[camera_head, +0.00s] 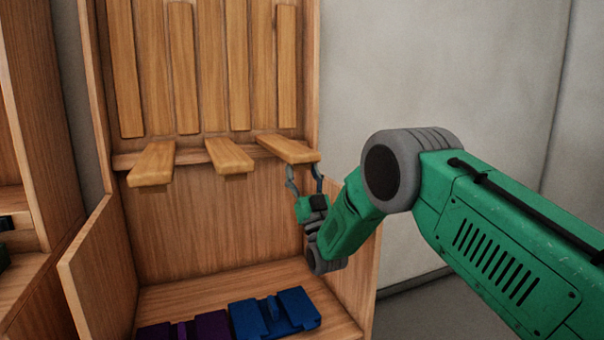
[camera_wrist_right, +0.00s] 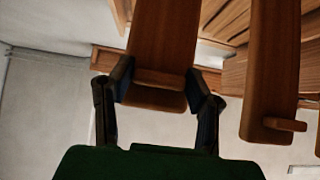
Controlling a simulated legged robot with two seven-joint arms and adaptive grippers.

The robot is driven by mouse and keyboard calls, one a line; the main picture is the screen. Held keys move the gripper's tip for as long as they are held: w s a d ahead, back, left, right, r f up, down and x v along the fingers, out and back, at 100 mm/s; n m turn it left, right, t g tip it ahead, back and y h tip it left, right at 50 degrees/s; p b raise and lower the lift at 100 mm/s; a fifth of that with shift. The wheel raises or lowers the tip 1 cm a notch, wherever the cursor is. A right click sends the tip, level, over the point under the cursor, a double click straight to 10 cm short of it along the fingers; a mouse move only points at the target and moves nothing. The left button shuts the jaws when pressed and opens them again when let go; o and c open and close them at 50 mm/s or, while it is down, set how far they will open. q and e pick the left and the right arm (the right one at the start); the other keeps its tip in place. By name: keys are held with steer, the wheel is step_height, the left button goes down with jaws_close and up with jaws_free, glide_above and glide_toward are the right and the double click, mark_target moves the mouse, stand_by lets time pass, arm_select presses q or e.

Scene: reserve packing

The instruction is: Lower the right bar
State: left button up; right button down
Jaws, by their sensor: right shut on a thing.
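Three wooden bars stick out from the back panel of a wooden cabinet in the head view. The right bar (camera_head: 289,149) is the one at my right gripper (camera_head: 305,180). In the right wrist view the gripper (camera_wrist_right: 160,95) has a finger on each side of the right bar (camera_wrist_right: 163,45), near its end, and is shut on it. The middle bar (camera_head: 230,155) and the left bar (camera_head: 153,164) stick out beside it, untouched. The middle bar also shows in the right wrist view (camera_wrist_right: 270,70). My left gripper is not in view.
A blue block (camera_head: 273,314) and a purple block (camera_head: 190,328) lie on the cabinet floor (camera_head: 215,290) below the bars. A wooden side panel (camera_head: 95,270) stands at the left. Several upright slats (camera_head: 183,70) line the upper back.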

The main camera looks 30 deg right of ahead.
steer(key=shift+a+f, duration=0.1)
steer(key=shift+f, duration=0.6)
steer(key=c, duration=1)
jaws_free()
steer(key=shift+o, duration=1.1)
steer(key=shift+w+f, duration=0.2)
steer(key=v, duration=0.7)
steer(key=shift+s, duration=0.25)
